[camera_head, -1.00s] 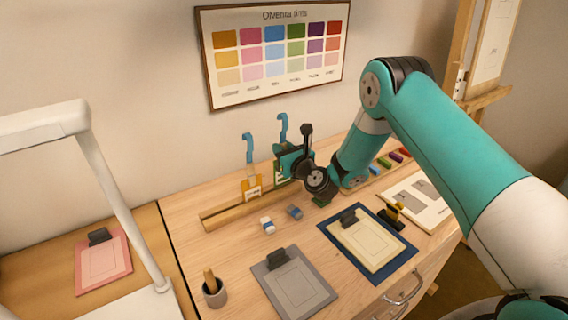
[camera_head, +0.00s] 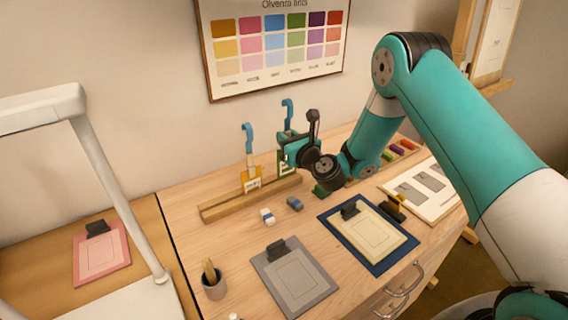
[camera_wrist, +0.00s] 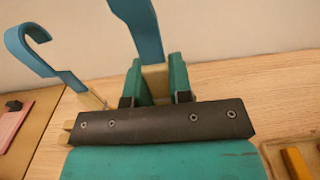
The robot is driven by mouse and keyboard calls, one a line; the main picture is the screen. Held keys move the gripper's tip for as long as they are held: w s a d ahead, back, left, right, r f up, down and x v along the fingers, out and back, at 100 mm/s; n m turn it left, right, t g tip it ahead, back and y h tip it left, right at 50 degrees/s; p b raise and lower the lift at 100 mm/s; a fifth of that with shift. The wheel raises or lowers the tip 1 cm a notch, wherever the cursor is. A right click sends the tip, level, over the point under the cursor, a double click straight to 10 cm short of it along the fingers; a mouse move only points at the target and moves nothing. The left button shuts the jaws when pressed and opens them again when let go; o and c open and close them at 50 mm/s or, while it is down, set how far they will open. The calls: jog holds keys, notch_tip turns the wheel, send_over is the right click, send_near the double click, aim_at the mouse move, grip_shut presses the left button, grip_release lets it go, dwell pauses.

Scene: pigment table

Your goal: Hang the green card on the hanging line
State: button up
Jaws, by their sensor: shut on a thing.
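The green card (camera_head: 285,163) has a blue hook (camera_head: 288,112) on top and is upright at the right part of the wooden rack (camera_head: 232,207). My gripper (camera_head: 289,147) is shut on its tan upper piece, just below the hook. In the wrist view, the green fingers (camera_wrist: 155,82) clasp this tan piece, and the blue hook (camera_wrist: 143,35) rises above. The card's face is mostly hidden by my gripper. I cannot tell whether its lower edge is still in the rack's slot. No hanging line can be made out.
A yellow card (camera_head: 251,180) with a blue hook stands in the rack to the left. Two small erasers, a grey clipboard (camera_head: 293,278), a cream clipboard (camera_head: 367,236) and a brush cup (camera_head: 214,283) lie in front. A white lamp-like frame (camera_head: 120,200) stands at left.

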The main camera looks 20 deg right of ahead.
aim_at(289, 135)
jog(key=shift+r+b+v, duration=0.2)
jog(key=shift+b+v, duration=0.7)
jog(key=shift+b, duration=0.15)
jog(key=shift+r+b+v, duration=0.25)
jog(key=shift+b+v, duration=0.65)
jog(key=shift+b, duration=0.15)
jog(key=shift+r+b+v, duration=0.2)
jog(key=shift+b+v, duration=0.75)
jog(key=shift+b, duration=0.1)
jog(key=shift+s+d+r+b, duration=0.2)
jog(key=shift+s+r+b, duration=0.05)
jog(key=shift+s+b, duration=0.25)
jog(key=shift+s+d+r+b, duration=0.15)
jog(key=shift+s+r+b, duration=0.2)
jog(key=shift+s, duration=0.25)
jog(key=shift+d, duration=0.1)
